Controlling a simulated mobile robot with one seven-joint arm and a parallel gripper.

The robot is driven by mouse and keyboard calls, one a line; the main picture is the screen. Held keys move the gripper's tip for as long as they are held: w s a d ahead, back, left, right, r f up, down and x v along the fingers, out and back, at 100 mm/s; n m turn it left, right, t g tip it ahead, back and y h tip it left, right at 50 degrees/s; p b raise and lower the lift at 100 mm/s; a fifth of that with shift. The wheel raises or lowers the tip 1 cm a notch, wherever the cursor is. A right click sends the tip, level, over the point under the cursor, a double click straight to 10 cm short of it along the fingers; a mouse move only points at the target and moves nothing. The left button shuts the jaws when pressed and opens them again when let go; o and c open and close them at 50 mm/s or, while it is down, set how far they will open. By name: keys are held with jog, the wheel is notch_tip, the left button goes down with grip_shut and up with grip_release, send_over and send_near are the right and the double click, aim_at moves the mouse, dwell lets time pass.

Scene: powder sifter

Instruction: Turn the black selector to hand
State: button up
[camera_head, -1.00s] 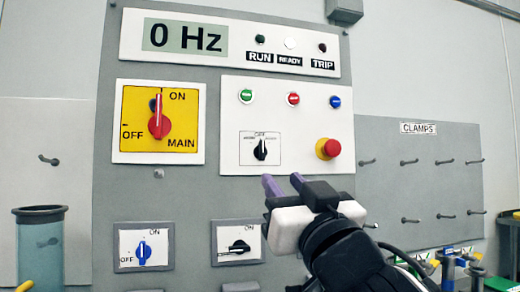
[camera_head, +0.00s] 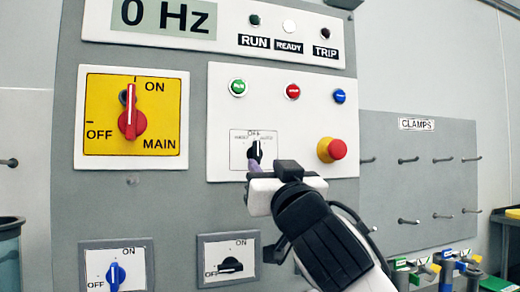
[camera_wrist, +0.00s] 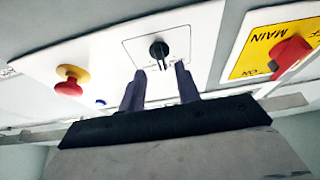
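The black selector (camera_head: 255,150) is a small knob on a white square plate marked OFF at the top, on the white control panel. Its pointer stands about upright, towards OFF. In the wrist view the selector (camera_wrist: 159,50) shows just beyond my fingertips. My gripper (camera_wrist: 156,80) is open, its two purple fingers apart, with the knob roughly centred between and ahead of them. In the head view my gripper (camera_head: 255,166) is just below the selector and partly covers its plate. I cannot tell whether a finger touches the knob.
A red emergency button (camera_head: 337,149) on a yellow collar sticks out right of the selector. The red main switch (camera_head: 132,112) is to the left on a yellow plate. Green, red and blue (camera_head: 339,96) buttons sit above. A black-handled switch (camera_head: 230,265) is lower down.

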aim_at(258, 156)
jog(key=p+x, duration=0.1)
jog(key=x, duration=0.4)
jog(key=shift+s, duration=0.1)
grip_shut()
